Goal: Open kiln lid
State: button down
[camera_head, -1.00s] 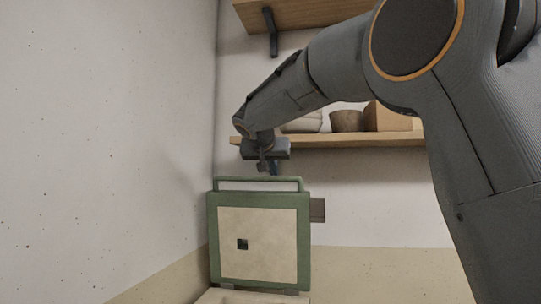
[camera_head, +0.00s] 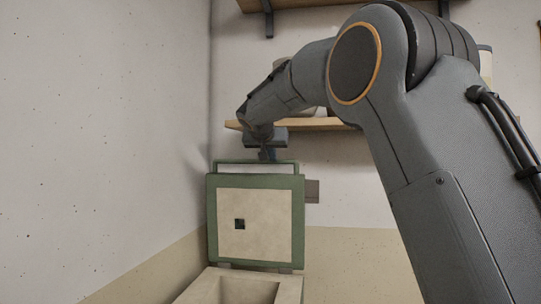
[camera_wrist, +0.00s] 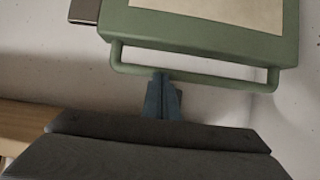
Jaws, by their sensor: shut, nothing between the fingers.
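The kiln lid (camera_head: 270,222) stands upright, raised behind the kiln body (camera_head: 206,287), with its pale inner face with a small dark square hole toward the head camera. It has a green frame and a green bar handle (camera_head: 228,164) along its top edge. My gripper (camera_head: 266,157) is at the handle from above and behind. In the wrist view my gripper's fingers (camera_wrist: 162,98) are shut with nothing between them, and their tips are close to the handle bar (camera_wrist: 195,77); I cannot tell if they touch it. The lid also shows there (camera_wrist: 205,32).
A wooden shelf (camera_head: 313,124) with pots runs along the back wall just behind my arm. Another shelf (camera_head: 310,3) is above. A plain wall (camera_head: 100,130) is close on the left. A small grey-brown plate (camera_head: 312,191) sticks out right of the lid.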

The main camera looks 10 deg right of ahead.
jog(key=shift+w+d+r, duration=0.1)
jog(key=shift+w+d, duration=0.2)
jog(key=shift+w, duration=0.55)
jog(key=s+a+r+b, duration=0.3)
jog(key=s+r, duration=0.7)
jog(key=s+d+f+n+g+y, duration=0.1)
jog(key=s+d+f+g, duration=0.15)
jog(key=f, duration=0.85)
jog(key=s+d+f+n+g, duration=0.15)
jog(key=s+f, duration=0.25)
jog(key=f, duration=0.8)
jog(key=s+d+f+n+g+y, duration=0.1)
jog(key=s+d+f+g, duration=0.15)
jog(key=f, duration=0.85)
jog(key=s+d+f+g+y, duration=0.1)
jog(key=s+d+f+g, duration=0.1)
jog(key=s+f, duration=1)
jog(key=s+d+f+g, duration=0.3)
jog(key=s+f, duration=1)
jog(key=s, duration=0.5)
jog(key=shift+s+f+y, duration=0.3)
jog(key=shift+s+y, duration=0.1)
